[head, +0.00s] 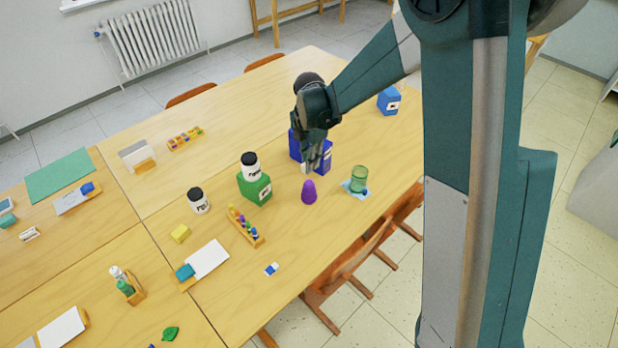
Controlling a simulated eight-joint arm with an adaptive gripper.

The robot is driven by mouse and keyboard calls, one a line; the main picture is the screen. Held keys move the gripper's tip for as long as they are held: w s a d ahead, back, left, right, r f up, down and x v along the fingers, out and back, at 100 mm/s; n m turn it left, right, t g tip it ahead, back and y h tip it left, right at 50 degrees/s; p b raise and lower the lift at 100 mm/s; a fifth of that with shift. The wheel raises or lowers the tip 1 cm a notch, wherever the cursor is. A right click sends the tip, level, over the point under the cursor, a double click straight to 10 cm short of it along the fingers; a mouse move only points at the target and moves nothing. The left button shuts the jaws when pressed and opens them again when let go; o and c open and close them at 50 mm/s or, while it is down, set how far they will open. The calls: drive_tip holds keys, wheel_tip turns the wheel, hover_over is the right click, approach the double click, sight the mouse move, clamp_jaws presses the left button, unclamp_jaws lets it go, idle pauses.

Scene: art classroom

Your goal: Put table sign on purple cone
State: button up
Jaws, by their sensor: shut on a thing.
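The purple cone (309,192) stands upright on the wooden table, toward its right edge. My gripper (313,166) points down just above and behind the cone, in front of the blue boxes. It is shut on a small pale thing at its fingertips. The fingers and the blue boxes make this thing hard to make out, so I cannot tell for sure that it is the table sign. I cannot tell whether it touches the cone.
Blue boxes (326,157) stand close behind the gripper. A green glass (359,178) is right of the cone. A green box (256,189) with a black-capped jar (251,167) on it is to the left. The table (285,228) is bare in front of the cone.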

sight(309, 182)
drive_tip(key=shift+f, duration=1.8)
drive_tip(key=shift+f, duration=1.85)
drive_tip(key=shift+f+b, duration=0.15)
drive_tip(key=shift+b, duration=0.2)
drive_tip(key=shift+o, duration=1.3)
drive_tip(key=o, duration=0.5)
drive_tip(key=shift+c, duration=0.2)
drive_tip(key=shift+r+p, duration=0.55)
drive_tip(key=shift+r, duration=5.6)
